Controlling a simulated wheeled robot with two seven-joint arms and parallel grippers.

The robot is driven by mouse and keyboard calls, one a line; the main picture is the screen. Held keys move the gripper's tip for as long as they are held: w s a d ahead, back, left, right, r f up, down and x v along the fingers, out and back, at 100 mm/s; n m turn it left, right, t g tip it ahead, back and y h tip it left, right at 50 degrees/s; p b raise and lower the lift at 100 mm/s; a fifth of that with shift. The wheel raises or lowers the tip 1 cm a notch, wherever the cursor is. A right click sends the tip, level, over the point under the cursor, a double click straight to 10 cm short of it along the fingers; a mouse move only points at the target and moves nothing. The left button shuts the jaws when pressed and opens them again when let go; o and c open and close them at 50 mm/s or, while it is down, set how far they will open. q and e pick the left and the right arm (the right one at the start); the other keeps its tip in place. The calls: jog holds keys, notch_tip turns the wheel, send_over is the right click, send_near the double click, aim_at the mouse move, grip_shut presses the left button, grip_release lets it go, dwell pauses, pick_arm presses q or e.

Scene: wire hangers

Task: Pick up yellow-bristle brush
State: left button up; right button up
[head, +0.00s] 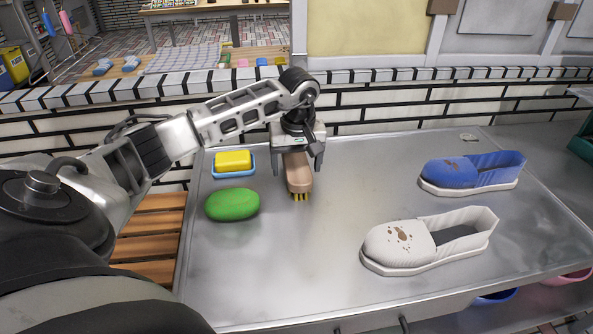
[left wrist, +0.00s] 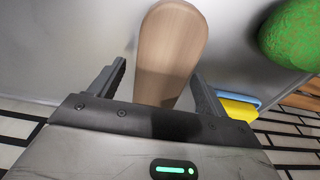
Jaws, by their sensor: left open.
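The yellow-bristle brush (head: 299,176) has a light wooden body, with yellow bristles pointing down onto the metal table. My left gripper (head: 298,160) is over the far end of the brush, pointing down, with its fingers open on either side. In the left wrist view the brush's wooden back (left wrist: 172,50) runs between the two fingers of the left gripper (left wrist: 160,85), with gaps on both sides. The near part of the brush in that view is hidden by the gripper's body. My right gripper is not in view.
A green oval sponge (head: 232,204) and a yellow block in a blue dish (head: 234,171) lie left of the brush. A stained white shoe (head: 400,245) and a stained blue shoe (head: 450,174) stand at the right. The metal table (head: 290,260) is clear in front.

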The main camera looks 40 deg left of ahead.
pick_arm(q)
jog(key=c, duration=1.1)
jog(key=shift+r, duration=0.7)
jog(key=d+r, duration=0.1)
jog(key=r, duration=0.1)
jog(key=s+d+r, duration=0.1)
jog(key=r, duration=0.1)
jog(key=s+d+r, duration=0.1)
jog(key=r, duration=0.2)
jog(key=shift+s+d, duration=0.15)
jog(key=shift+d, duration=0.1)
jog(key=s+d+r, duration=0.4)
jog(key=s+d, duration=0.1)
jog(key=d, duration=0.3)
jog(key=shift+s+r, duration=0.25)
jog(key=shift+s, duration=0.1)
